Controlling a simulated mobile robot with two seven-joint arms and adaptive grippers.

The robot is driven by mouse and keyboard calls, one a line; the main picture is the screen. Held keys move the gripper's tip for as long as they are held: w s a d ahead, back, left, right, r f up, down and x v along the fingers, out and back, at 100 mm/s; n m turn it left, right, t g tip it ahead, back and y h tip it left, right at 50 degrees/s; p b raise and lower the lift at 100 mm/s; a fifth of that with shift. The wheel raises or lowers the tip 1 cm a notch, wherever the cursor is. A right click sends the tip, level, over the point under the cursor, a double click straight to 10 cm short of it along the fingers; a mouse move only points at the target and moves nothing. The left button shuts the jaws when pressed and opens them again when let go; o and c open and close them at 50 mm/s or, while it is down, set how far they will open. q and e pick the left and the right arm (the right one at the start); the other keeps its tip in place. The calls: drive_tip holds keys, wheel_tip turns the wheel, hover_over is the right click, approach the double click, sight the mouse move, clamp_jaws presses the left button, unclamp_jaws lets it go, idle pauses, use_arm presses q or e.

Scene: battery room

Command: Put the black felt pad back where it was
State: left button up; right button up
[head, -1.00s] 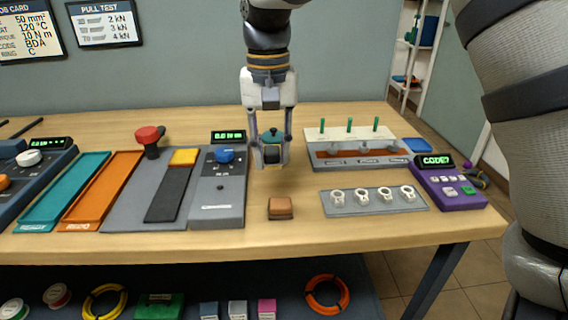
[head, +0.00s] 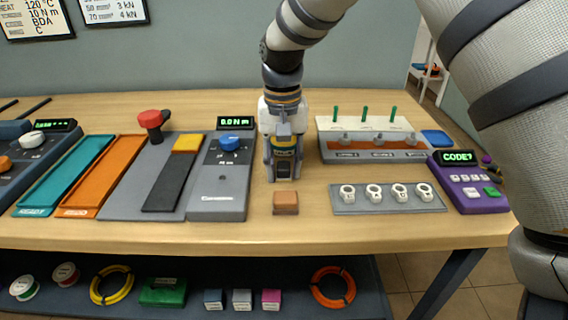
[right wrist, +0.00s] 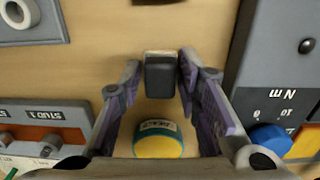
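The black felt pad appears to be the small dark block with a pale edge in the right wrist view (right wrist: 160,78). It sits between the two fingertips of my right gripper (right wrist: 160,72), which look closed on its sides. In the head view my right gripper (head: 284,174) points down at the middle of the table, just behind a brown block (head: 286,202). The pad shows there only as a dark patch between the fingers. I cannot tell whether it touches the table. My left gripper is not in view.
A grey torque unit (head: 220,190) stands left of the gripper. A stud stand (head: 372,152) and a plate of ring lugs (head: 385,208) are to the right. Bare wood lies between.

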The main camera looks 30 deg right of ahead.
sight(283, 165)
drive_tip(key=shift+o, duration=0.5)
drive_tip(key=shift+s+r, duration=0.1)
drive_tip(key=shift+r, duration=0.1)
wheel_tip(283, 165, up, 12)
